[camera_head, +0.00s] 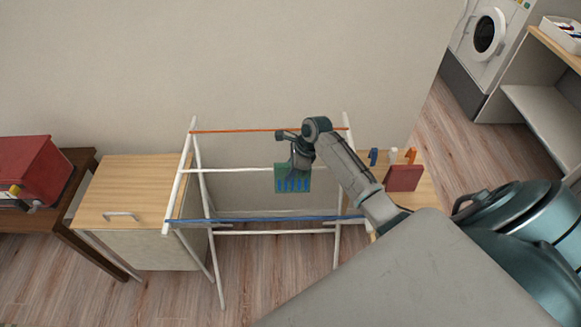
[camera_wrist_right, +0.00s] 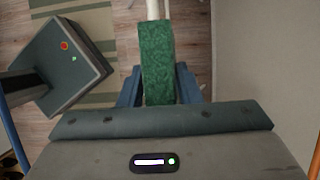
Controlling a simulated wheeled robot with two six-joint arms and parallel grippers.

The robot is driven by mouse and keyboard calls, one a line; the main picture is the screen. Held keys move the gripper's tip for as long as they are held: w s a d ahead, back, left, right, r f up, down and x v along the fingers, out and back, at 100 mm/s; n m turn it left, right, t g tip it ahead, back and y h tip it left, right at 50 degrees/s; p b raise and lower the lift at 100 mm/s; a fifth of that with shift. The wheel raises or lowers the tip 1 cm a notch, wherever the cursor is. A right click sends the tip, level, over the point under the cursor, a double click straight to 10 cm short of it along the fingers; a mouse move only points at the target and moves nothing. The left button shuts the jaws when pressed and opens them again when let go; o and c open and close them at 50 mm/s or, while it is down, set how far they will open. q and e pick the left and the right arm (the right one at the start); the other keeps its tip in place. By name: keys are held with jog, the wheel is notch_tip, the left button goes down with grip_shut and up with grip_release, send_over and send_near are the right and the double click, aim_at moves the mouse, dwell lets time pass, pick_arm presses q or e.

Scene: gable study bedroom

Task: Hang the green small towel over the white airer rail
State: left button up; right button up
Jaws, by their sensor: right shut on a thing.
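In the wrist view the green towel (camera_wrist_right: 157,50) stands out between the two blue fingers (camera_wrist_right: 158,88). The white airer rail (camera_head: 235,170) runs between the orange and blue rails, and the towel overlaps it in the head view. In the wrist view a white rail (camera_wrist_right: 153,9) meets the towel's far end. I cannot tell whether the towel touches or rests on it. My left gripper is not in view.
The orange rail (camera_head: 240,131) is at the back and the blue rail (camera_head: 250,220) at the front. A wooden cabinet (camera_head: 140,180) stands left of the airer. A wooden top with pegs and a dark red item (camera_head: 403,179) is at the right. A wall is behind.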

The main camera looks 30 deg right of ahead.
jog(key=o, duration=1.1)
jog(key=shift+s+d+r, duration=0.1)
jog(key=shift+d+r, duration=0.1)
jog(key=shift+r, duration=0.2)
jog(key=b+v, duration=0.3)
jog(key=v, duration=0.6)
jog(key=shift+s+d+r, duration=0.1)
jog(key=shift+s+r, duration=0.05)
jog(key=shift+r, duration=0.25)
